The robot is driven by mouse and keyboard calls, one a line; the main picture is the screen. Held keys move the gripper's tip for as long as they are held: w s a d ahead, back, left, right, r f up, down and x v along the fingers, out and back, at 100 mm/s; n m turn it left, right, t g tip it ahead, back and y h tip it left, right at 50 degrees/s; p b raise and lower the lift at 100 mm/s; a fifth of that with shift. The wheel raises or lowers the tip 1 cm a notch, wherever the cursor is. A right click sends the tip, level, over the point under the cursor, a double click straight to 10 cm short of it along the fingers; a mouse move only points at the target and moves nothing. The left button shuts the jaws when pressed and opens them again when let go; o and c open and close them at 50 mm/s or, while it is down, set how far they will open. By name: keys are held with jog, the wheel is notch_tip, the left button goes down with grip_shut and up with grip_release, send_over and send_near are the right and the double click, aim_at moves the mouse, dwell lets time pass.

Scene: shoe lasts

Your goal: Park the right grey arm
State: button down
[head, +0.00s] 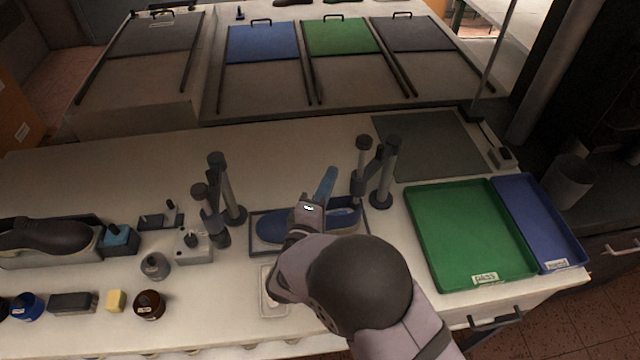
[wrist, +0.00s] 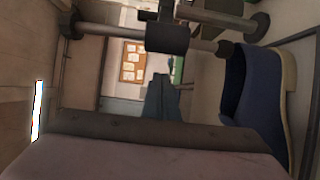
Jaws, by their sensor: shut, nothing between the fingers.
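The right grey arm (head: 359,186) sits on a grey post (head: 387,170) with a dark cap, and a second dark-capped upright stands close to its left. The arm is at the right end of a blue shoe (head: 272,226) lying in a shallow tray. In the wrist view a grey bar with a dark collar (wrist: 168,37) crosses above my fingers, and the shoe (wrist: 250,95) is at the right. My gripper (head: 327,180) is shut and empty, left of the right grey arm and above the shoe. My wrist hides part of the shoe and tray.
A similar left grey arm and post (head: 228,190) stand left of the shoe. Green tray (head: 470,235) and blue tray (head: 540,222) lie to the right. A grey mat (head: 430,145) is clear behind. Small boxes and jars (head: 149,304) stand at the left.

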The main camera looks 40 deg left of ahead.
jog(key=shift+s+d+p, duration=0.15)
jog(key=shift+d+p, duration=0.45)
jog(key=shift+d, duration=1)
jog(key=w+d+p, duration=0.1)
jog(key=w+d, duration=0.2)
jog(key=d, duration=1.1)
jog(key=shift+w+d+r, duration=0.15)
jog(key=shift+w+r, duration=0.05)
jog(key=shift+w, duration=0.05)
jog(key=shift+r, duration=0.2)
notch_tip(320, 180, up, 9)
jog(key=a, duration=0.1)
jog(key=shift+s+a+r+n+y+b, duration=0.2)
jog(key=shift+s+a+n+y+b, duration=0.1)
jog(key=shift+s+y, duration=0.15)
